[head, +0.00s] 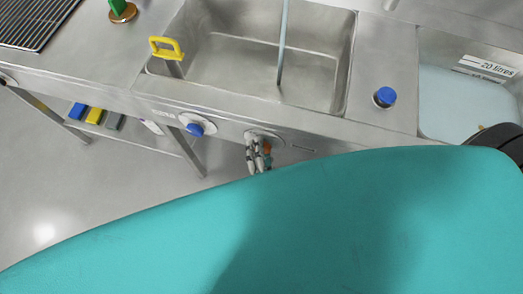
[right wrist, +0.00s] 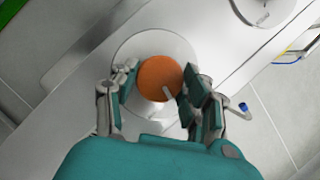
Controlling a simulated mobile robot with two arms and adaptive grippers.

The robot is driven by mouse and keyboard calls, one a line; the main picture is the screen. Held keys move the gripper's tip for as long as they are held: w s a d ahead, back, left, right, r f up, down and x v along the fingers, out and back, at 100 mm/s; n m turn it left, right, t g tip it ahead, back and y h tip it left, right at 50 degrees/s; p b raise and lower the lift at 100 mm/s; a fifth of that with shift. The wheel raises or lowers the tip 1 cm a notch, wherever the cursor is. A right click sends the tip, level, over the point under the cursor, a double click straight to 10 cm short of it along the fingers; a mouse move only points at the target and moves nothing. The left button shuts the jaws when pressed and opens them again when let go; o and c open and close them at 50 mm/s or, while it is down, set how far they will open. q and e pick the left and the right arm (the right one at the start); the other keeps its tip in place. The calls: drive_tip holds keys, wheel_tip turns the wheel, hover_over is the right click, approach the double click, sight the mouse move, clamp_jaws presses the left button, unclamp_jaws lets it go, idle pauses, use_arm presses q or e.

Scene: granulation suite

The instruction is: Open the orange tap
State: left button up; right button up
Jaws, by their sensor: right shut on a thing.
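The orange tap (right wrist: 158,75) is a round orange knob with a white mark on a pale round plate, on the front panel below the sink. In the head view only a small part of the orange tap (head: 267,148) shows beside my right gripper (head: 257,157). In the right wrist view the fingers of my right gripper (right wrist: 157,82) stand on both sides of the knob and are shut on it. My teal right arm covers the lower part of the head view. My left gripper is not in view.
A blue tap (head: 194,128) sits left on the same panel. Above are the steel sink (head: 240,60), a yellow handle (head: 166,46) and a blue knob (head: 385,96). A basin marked 20 litres (head: 465,95) is at the right. Floor (head: 80,210) shows at the left.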

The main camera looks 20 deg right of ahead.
drive_tip(key=shift+d+f+m+t+b, duration=0.1)
drive_tip(key=shift+m+t+b, duration=0.55)
drive_tip(key=shift+m+b, duration=0.85)
drive_tip(key=shift+f+m+t+b, duration=0.1)
drive_tip(key=shift+m+t+b, duration=0.55)
drive_tip(key=shift+m+b, duration=0.85)
drive_tip(key=shift+r, duration=0.1)
drive_tip(key=o, duration=1.2)
drive_tip(key=shift+s, duration=0.15)
drive_tip(key=v, duration=0.7)
drive_tip(key=shift+s, duration=0.15)
drive_tip(key=shift+y, duration=0.3)
